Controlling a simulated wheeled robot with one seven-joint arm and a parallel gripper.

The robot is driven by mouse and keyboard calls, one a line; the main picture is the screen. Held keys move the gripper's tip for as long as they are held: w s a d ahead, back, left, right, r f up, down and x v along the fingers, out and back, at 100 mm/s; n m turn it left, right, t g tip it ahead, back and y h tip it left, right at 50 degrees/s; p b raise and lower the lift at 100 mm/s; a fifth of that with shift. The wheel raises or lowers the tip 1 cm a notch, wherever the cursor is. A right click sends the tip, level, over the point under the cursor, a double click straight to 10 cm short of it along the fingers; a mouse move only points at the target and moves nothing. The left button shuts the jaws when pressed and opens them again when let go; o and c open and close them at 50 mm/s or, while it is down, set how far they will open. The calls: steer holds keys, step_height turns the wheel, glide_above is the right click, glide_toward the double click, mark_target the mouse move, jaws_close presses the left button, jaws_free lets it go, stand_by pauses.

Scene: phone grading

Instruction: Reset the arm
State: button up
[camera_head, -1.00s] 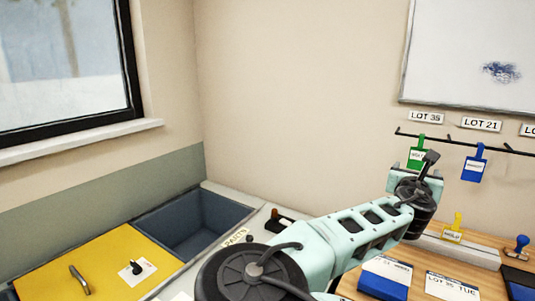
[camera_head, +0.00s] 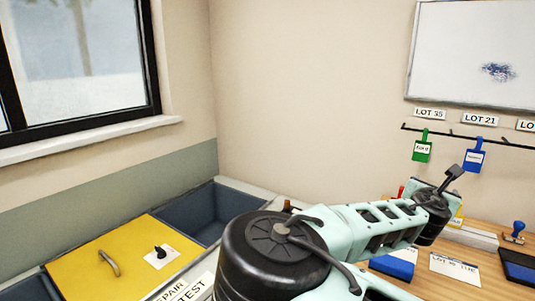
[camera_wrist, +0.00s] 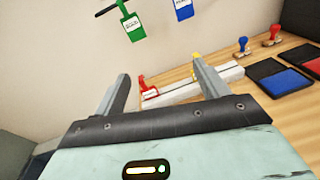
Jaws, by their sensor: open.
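My gripper (camera_wrist: 160,72) is open in the wrist view, its two fingers apart with nothing between them. It points over the wooden table (camera_wrist: 183,78) toward the wall. In the head view my arm reaches from the bottom middle to the right, its wrist over the table; the fingers are not clear there. A green tag (camera_head: 422,148) and a blue tag (camera_head: 473,156) hang on the wall rail, beyond my gripper; they also show in the wrist view as a green tag (camera_wrist: 132,25) and a blue tag (camera_wrist: 183,9).
On the table, a red tag (camera_wrist: 148,88) stands beyond the fingers near a white strip (camera_wrist: 185,90). Stamps (camera_wrist: 243,47) and ink pads (camera_wrist: 278,80) lie at right. A yellow lid (camera_head: 115,258) and a blue-grey bin (camera_head: 200,212) are at left. A whiteboard (camera_head: 460,50) hangs above the rail.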

steer(key=s+d+f+m+g+y, duration=0.1)
steer(key=s+d+f+m+g, duration=0.1)
steer(key=s+f+m+g, duration=0.1)
steer(key=s+d+f+m+g, duration=0.2)
steer(key=s+f+m+g, duration=0.1)
steer(key=s+f+m, duration=0.2)
steer(key=s+d+f+m+g+y, duration=0.1)
steer(key=s+d+f+m+g, duration=0.1)
steer(key=f, duration=0.6)
steer(key=shift+s+m+g+y, duration=0.3)
steer(key=shift+s+m+g, duration=0.2)
steer(key=shift+s+m, duration=0.8)
steer(key=s+a+r+m+g+y, duration=0.2)
steer(key=s+a+m+y, duration=0.4)
steer(key=a+m, duration=0.35)
steer(key=s+a+r+m+y, duration=0.2)
steer(key=s+a+r+m, duration=0.25)
steer(key=r, duration=0.35)
steer(key=s+a+r+n+g, duration=0.1)
steer(key=s+a+n, duration=0.3)
steer(key=a, duration=0.5)
steer(key=s+a+r+n, duration=0.1)
steer(key=s+a+n, duration=0.3)
steer(key=s+a, duration=0.4)
steer(key=shift+s+a+r+g+y, duration=0.2)
steer(key=shift+s+a+g+y, duration=0.15)
steer(key=shift+a, duration=0.75)
